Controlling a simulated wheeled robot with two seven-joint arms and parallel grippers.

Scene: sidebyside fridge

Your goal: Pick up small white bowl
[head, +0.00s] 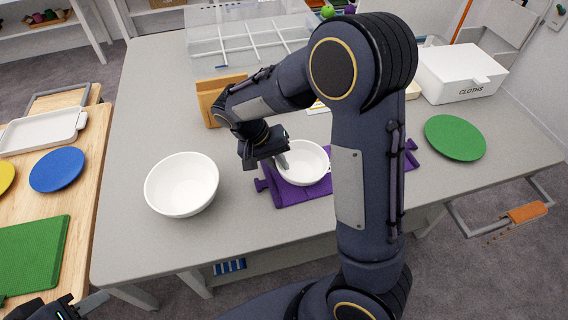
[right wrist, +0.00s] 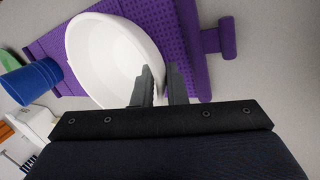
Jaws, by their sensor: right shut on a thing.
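The small white bowl (head: 305,164) stands on a purple textured mat (head: 290,194) near the middle of the grey table. My right gripper (head: 281,161) is at the bowl's left rim in the head view, shut on its wall. In the right wrist view the fingers (right wrist: 159,88) straddle the rim of the bowl (right wrist: 105,55). My right arm hides part of the mat and the table behind it. My left gripper (head: 82,305) shows only in part at the bottom left, apart from the bowl, and its jaw opening is unclear.
A larger white bowl (head: 182,184) stands left of the mat. A clear divided box (head: 245,42) is at the back. A green plate (head: 455,138) and a white cloths box (head: 459,75) are on the right. A wooden table (head: 50,190) with plates is at left.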

